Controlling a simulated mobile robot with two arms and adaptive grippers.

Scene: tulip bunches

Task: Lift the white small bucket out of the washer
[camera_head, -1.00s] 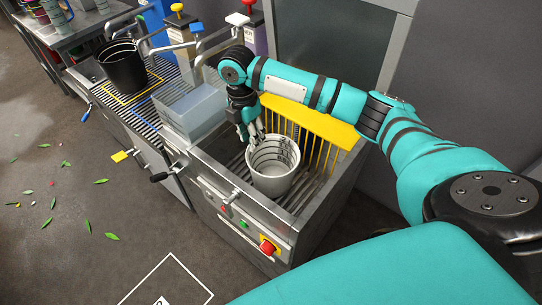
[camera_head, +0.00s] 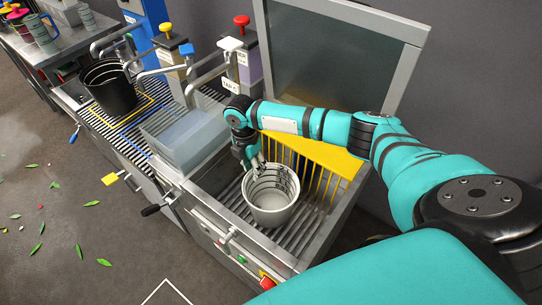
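The white small bucket (camera_head: 270,207) stands upright inside the washer (camera_head: 224,212), over its slatted floor. Dark bands show on its inner wall. My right gripper (camera_head: 258,164) points down at the bucket's far-left rim, its fingers at or very near the rim. The fingers are small and dark here, so I cannot tell whether they grip the rim. My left gripper is not in view.
A yellow-topped rack (camera_head: 312,152) borders the washer's back, with a raised glass-panelled lid (camera_head: 333,55) behind. A translucent grey block (camera_head: 184,138) stands to the left. A black bucket (camera_head: 109,88) sits farther left on slats. Leaves litter the floor.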

